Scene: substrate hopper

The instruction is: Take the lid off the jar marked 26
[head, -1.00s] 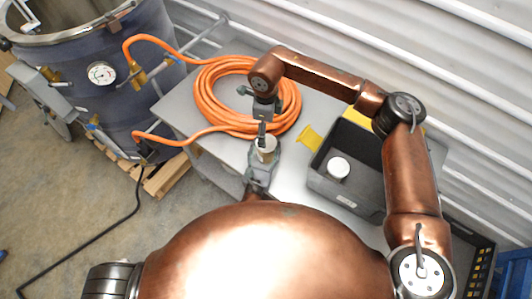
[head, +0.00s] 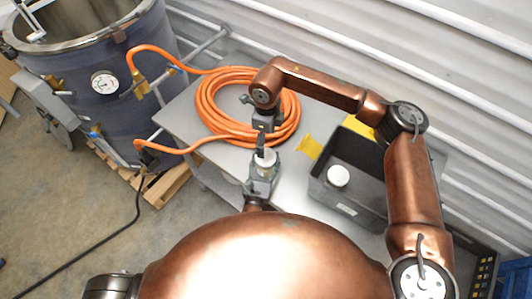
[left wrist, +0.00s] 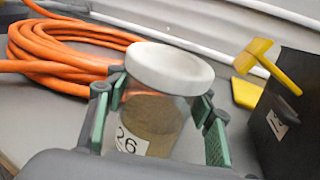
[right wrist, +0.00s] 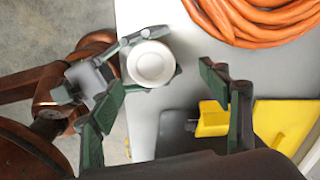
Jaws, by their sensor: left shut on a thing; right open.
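The jar marked 26 (left wrist: 150,118) is upright, with brown contents, a "26" label and a white lid on it. My left gripper (left wrist: 158,120) is shut around the jar's body below the lid. In the head view the jar (head: 265,168) is in my left gripper (head: 262,178), low in the middle. The white lid (right wrist: 151,64) shows from above in the right wrist view. My right gripper (right wrist: 165,92) is open and empty above the jar; the lid appears nearer its left finger. In the head view the right gripper (head: 262,138) partly overlaps the lid.
A coiled orange hose (head: 215,112) lies on the grey table (head: 180,122) behind the jar. A dark bin (head: 370,205) to the right holds a white round item (head: 338,176). A yellow piece (head: 309,147) lies between them. A large vat (head: 95,100) stands left.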

